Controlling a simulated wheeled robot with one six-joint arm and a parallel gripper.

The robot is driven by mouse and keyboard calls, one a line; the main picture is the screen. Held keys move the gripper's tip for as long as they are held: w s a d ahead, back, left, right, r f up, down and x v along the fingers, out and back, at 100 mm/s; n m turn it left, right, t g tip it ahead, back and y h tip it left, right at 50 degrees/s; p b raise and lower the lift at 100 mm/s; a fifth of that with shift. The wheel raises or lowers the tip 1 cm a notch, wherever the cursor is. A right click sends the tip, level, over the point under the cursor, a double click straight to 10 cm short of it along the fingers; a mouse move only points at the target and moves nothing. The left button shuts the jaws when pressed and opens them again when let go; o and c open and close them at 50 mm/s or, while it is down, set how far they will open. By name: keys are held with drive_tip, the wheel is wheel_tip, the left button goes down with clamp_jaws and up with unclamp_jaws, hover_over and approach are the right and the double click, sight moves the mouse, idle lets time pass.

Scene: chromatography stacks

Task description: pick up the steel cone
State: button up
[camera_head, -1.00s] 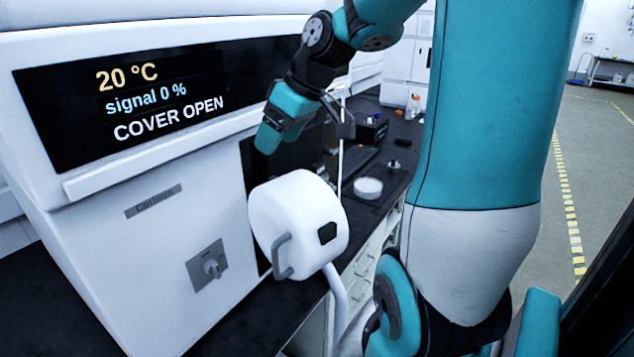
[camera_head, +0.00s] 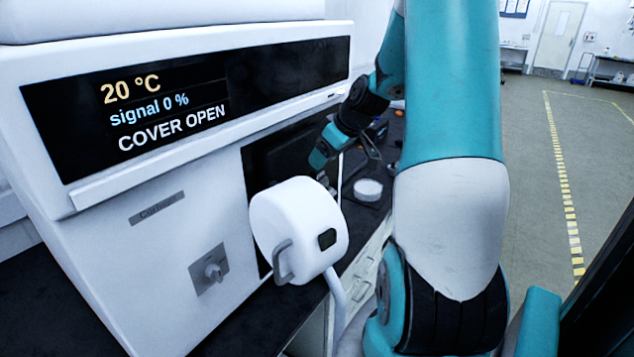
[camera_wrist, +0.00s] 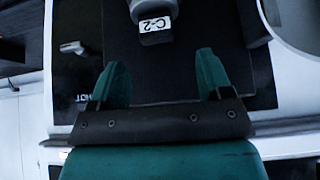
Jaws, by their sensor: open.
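My gripper (camera_wrist: 162,85) is open in the wrist view, its two teal fingers apart with nothing between them. A pale grey rounded piece (camera_wrist: 145,7) stands beyond the fingertips, cut off by the top edge. It has a dark block in front with a white "C-2" label (camera_wrist: 155,25). I cannot tell whether this piece is the steel cone. In the head view, my gripper (camera_head: 317,160) is beside the dark opening of the white instrument. Small pale shapes (camera_head: 326,181) show just below it, too small to name.
The white instrument (camera_head: 165,260) fills the left and reads "COVER OPEN". Its round white cover (camera_head: 292,225) is swung out in front of the opening. A white round dish (camera_head: 368,190) is on the dark bench behind. A small metal fitting (camera_wrist: 72,47) shows at the left.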

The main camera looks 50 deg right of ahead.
sight(317, 181)
drive_tip(key=shift+p+x, duration=1.15)
drive_tip(key=shift+x, duration=1.9)
drive_tip(key=shift+s+d+f, duration=0.1)
drive_tip(key=shift+s+d, duration=0.05)
drive_tip(key=shift+s, duration=0.05)
drive_tip(key=shift+c, duration=0.2)
drive_tip(key=c, duration=0.8)
